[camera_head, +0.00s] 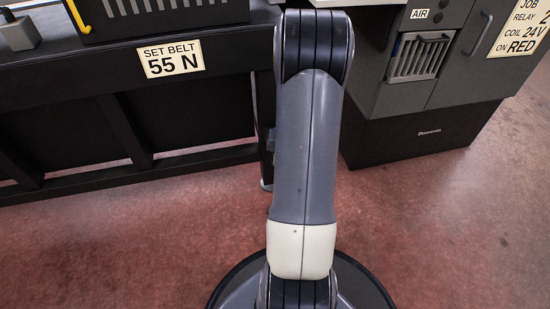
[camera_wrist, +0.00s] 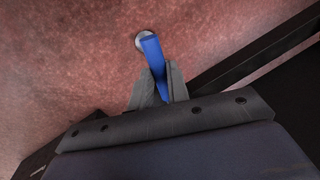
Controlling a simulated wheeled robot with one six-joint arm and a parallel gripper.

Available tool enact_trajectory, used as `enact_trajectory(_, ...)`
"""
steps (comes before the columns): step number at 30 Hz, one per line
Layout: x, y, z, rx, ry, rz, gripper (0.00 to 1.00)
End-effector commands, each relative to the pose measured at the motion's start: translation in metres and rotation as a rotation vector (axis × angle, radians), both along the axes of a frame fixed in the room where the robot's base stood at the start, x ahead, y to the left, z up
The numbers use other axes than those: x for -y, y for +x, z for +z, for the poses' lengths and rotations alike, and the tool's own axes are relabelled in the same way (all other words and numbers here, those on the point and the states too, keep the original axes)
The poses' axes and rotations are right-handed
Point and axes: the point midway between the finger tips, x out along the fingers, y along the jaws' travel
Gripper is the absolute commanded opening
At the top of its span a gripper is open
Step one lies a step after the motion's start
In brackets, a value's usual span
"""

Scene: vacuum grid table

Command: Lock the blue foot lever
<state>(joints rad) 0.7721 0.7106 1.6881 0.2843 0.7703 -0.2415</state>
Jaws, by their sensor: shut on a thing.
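The blue foot lever (camera_wrist: 151,49) shows in the wrist view, near the top middle. Its far end meets a round pale foot (camera_wrist: 141,38) by the red floor. My gripper (camera_wrist: 156,78) is shut on the blue lever, with a grey finger on each side of it. The near part of the lever is hidden between the fingers. In the head view my arm covers the middle, and neither the lever nor my gripper can be seen there.
A black bench frame (camera_head: 60,125) with a "SET BELT 55 N" label (camera_head: 170,59) stands at left. A grey cabinet (camera_head: 385,95) on a black base stands at right. Open red floor (camera_head: 460,230) lies in front. Dark beams (camera_wrist: 265,55) run beside my gripper at right in the wrist view.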

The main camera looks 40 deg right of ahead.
Motion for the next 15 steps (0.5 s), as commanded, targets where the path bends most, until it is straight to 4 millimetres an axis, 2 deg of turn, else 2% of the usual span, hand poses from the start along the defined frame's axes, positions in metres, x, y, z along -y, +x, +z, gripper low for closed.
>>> enact_trajectory(6,0.008,-0.006,0.001,-0.001,0.002,0.14,0.0)
enact_trajectory(15,0.015,-0.009,0.0,-0.001,0.001,0.247,0.0)
